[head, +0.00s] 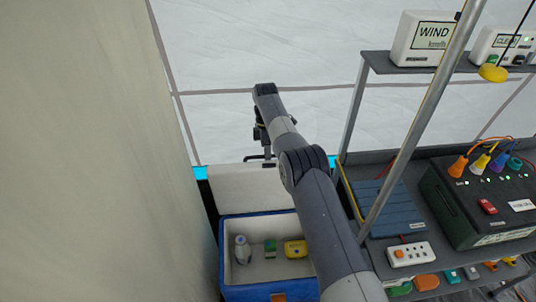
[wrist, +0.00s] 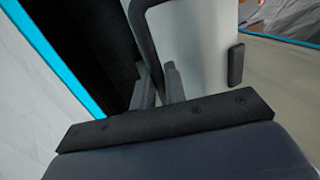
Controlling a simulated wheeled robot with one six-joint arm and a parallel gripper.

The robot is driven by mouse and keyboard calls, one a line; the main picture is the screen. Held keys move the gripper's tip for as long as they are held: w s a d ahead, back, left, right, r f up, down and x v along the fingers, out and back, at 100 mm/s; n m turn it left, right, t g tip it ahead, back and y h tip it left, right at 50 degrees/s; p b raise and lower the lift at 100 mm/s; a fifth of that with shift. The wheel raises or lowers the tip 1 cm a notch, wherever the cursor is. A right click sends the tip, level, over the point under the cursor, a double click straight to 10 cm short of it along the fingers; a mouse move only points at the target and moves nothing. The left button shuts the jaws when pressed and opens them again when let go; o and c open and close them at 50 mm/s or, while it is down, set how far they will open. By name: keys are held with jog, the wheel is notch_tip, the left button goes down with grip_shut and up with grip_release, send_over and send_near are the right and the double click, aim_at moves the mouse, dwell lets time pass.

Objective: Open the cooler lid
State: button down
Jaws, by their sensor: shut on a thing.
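The blue cooler (head: 265,292) stands on the floor at the lower middle of the head view. Its white lid (head: 238,188) is raised at the far side and the inside is exposed. The lid also shows in the wrist view (wrist: 200,40), with a small dark latch (wrist: 236,65) on its edge. My gripper (head: 266,152) is at the lid's top edge, shut on the dark lid handle (head: 252,157). In the wrist view, my gripper's fingers (wrist: 158,88) close around the handle bar (wrist: 143,40). My arm hides the cooler's right side.
Inside the cooler are a white bottle (head: 242,250), a green item (head: 270,248) and a yellow item (head: 295,249). A metal shelf rack (head: 385,62) with electrical boxes and a power strip (head: 411,254) stands close on the right. A beige wall (head: 95,150) stands at left.

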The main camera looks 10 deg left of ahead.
jog(key=c, duration=1.8)
grip_release()
jog(key=shift+s+a+f, duration=0.1)
jog(key=shift+s+f, duration=0.05)
jog(key=shift+f, duration=0.45)
jog(key=o, duration=0.3)
jog(key=shift+r, duration=0.25)
jog(key=shift+o, duration=0.2)
jog(key=shift+r, duration=0.15)
notch_tip(320, 180, up, 10)
jog(key=p, duration=0.9)
jog(key=shift+f, duration=0.35)
notch_tip(320, 180, down, 8)
jog(key=b, duration=0.8)
jog(key=shift+f+b, duration=0.5)
jog(key=shift+f, duration=0.25)
jog(key=shift+r, duration=0.1)
